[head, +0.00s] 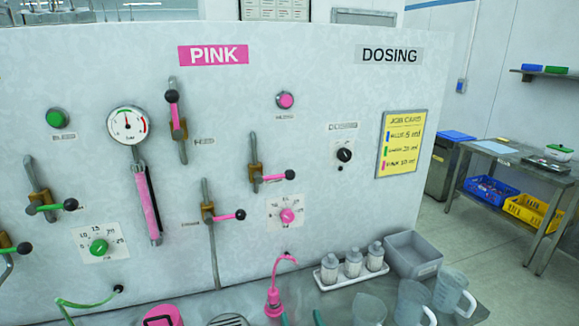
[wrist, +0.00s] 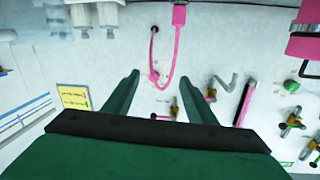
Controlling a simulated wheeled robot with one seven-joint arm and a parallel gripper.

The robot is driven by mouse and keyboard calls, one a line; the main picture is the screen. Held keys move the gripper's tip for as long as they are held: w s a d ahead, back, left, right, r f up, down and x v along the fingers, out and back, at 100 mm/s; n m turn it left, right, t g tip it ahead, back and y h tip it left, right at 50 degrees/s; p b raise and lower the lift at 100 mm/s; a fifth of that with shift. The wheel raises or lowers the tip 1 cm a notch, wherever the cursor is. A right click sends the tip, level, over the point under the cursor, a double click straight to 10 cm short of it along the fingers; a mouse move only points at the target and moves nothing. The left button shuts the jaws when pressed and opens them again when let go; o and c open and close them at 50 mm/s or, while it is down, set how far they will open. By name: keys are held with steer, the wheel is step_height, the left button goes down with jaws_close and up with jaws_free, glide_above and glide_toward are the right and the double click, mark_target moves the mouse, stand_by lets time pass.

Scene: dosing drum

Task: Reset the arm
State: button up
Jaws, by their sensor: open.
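My gripper (wrist: 163,76) is open, with its two green fingers spread apart and nothing between them in the wrist view. In the head view only the fingertips of my gripper (head: 301,318) show at the bottom edge, just right of the pink nozzle (head: 273,302). The wrist view is upside down. There the pink nozzle (wrist: 179,15) and its looped pink hose (wrist: 172,75) show beyond the fingers. I cannot tell how far the fingers are from the hose. The rest of my arm is out of the head view.
The white panel (head: 330,120) carries several lever valves, a gauge (head: 127,125), dials and a yellow job card (head: 401,143). On the counter stand a tray of white bottles (head: 353,264), a grey bin (head: 412,255), clear jugs (head: 453,290) and a pink container (head: 162,316).

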steer(key=s+f+m+g+h, duration=0.1)
steer(key=s+f+m+h, duration=0.25)
steer(key=s+f, duration=1.2)
steer(key=s+a+n, duration=0.2)
steer(key=s+a, duration=0.1)
steer(key=s, duration=1.6)
steer(key=shift+s+f+n+g, duration=0.2)
steer(key=shift+f+n+g, duration=0.15)
steer(key=shift+f+g, duration=0.1)
steer(key=shift+d, duration=0.1)
steer(key=c, duration=0.5)
